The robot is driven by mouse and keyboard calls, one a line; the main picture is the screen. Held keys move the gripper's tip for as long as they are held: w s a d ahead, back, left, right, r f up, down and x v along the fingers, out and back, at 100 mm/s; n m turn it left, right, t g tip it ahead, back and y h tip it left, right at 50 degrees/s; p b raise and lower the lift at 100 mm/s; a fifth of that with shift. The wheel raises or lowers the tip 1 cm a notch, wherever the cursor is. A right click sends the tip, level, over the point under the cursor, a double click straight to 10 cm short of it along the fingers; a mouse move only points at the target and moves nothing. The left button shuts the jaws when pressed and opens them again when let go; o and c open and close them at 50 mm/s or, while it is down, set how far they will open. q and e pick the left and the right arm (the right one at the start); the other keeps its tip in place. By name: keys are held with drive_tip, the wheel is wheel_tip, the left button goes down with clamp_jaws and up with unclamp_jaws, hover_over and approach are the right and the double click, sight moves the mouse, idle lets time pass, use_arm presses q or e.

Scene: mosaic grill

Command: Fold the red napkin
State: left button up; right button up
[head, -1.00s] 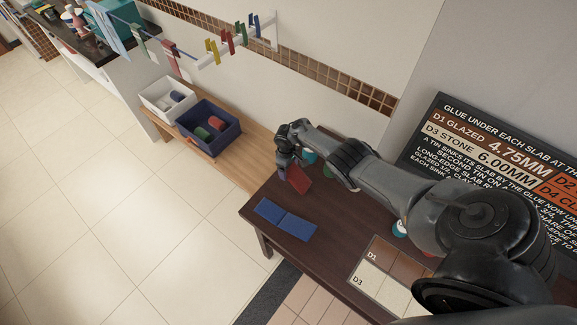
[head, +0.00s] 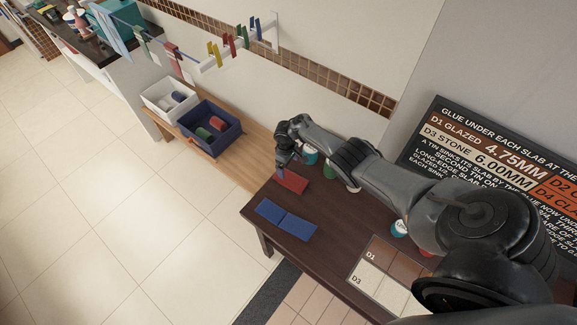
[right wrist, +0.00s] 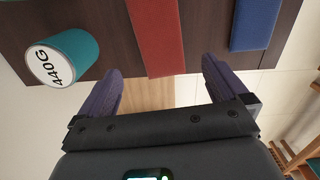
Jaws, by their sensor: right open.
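The red napkin (head: 292,181) lies at the far left part of the dark table as a narrow flat strip. It also shows in the right wrist view (right wrist: 157,32), where its near end points between my fingers. My right gripper (right wrist: 160,68) is open and empty, with one dark finger on each side of that end and a gap to both. In the head view my right gripper (head: 284,168) is at the napkin's left end, partly covering it. My left gripper is not in view.
A blue napkin (head: 270,212) lies flat in front of the red one. A teal tin (right wrist: 70,50) stands close to the red napkin. Brown and cream slabs (head: 384,275) lie nearer. A navy bin (head: 214,145) and a white bin (head: 160,98) stand on a wooden bench.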

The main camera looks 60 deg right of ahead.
wheel_tip(320, 180, up, 8)
drive_tip(key=p, duration=0.3)
drive_tip(key=shift+w+f, duration=0.15)
drive_tip(key=shift+f, duration=0.05)
drive_tip(key=shift+a, duration=0.2)
drive_tip(key=s+a+r+n+t+h+p, duration=0.15)
drive_tip(key=s+a, duration=0.25)
drive_tip(key=a, duration=0.5)
drive_tip(key=s+a+r+n+t+h+p, duration=0.15)
drive_tip(key=s+a, duration=0.25)
drive_tip(key=a, duration=0.6)
drive_tip(key=s+a+r+y+p, duration=0.1)
drive_tip(key=s+a+r, duration=0.4)
drive_tip(key=s+r, duration=0.2)
drive_tip(key=s+a+r+m+t+y+p, duration=0.1)
drive_tip(key=s+a+r+y, duration=0.1)
drive_tip(key=s+a+r, duration=0.4)
drive_tip(key=v, duration=0.4)
drive_tip(key=shift+r, duration=0.35)
